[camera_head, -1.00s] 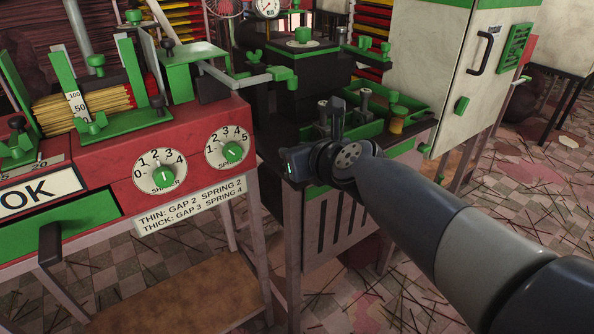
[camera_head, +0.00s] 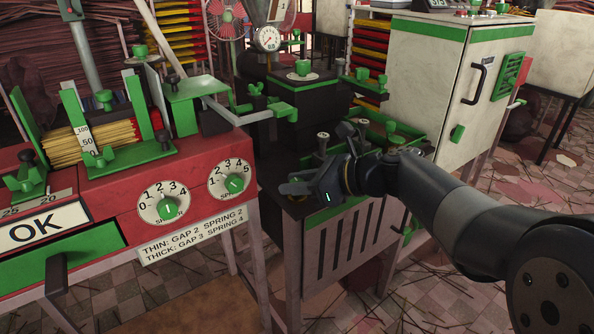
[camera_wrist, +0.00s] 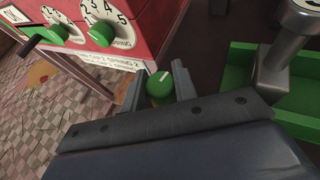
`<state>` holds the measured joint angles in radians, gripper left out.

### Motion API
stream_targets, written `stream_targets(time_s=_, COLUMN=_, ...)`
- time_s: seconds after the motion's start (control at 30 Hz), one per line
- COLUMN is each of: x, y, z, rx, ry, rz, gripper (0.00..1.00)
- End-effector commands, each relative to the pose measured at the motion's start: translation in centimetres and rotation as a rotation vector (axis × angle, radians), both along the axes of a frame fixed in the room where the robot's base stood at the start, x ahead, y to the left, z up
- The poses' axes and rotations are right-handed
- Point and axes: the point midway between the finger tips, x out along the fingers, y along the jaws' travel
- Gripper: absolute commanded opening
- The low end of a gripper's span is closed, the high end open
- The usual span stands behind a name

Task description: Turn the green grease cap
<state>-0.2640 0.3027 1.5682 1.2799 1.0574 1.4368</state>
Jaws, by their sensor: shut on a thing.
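The green grease cap (camera_wrist: 160,84) shows in the wrist view as a small round green cap with a white line on top and a yellowish body below it. My gripper (camera_wrist: 158,90) has one finger on each side of the cap and is shut on it. In the head view my gripper (camera_head: 300,187) is low over the front left corner of the dark bench, pointing left. There the fingers mostly hide the cap.
The red machine with the shaker dial (camera_head: 164,207) and spring dial (camera_head: 232,182) stands close on the left. A green tray (camera_wrist: 285,100) with a metal post (camera_wrist: 278,62) lies right of my gripper. A white cabinet (camera_head: 425,70) stands behind. Sticks litter the floor.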

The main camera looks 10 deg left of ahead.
Motion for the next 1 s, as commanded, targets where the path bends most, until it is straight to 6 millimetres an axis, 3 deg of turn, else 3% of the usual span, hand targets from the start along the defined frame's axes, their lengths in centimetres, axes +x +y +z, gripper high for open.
stream_targets(time_s=0.3, x=-0.01, y=-0.10, z=-0.06, rx=-0.003, ry=0.004, rz=0.115, gripper=0.04)
stream_targets(time_s=0.83, x=-0.09, y=-0.11, z=-0.27, rx=-0.002, ry=0.004, rz=0.136, gripper=0.04)
stream_targets(time_s=0.87, x=-0.09, y=-0.11, z=-0.26, rx=-0.002, ry=0.004, rz=0.136, gripper=0.30)
stream_targets(time_s=1.0, x=-0.07, y=-0.08, z=-0.19, rx=-0.001, ry=0.002, rz=0.136, gripper=0.41)
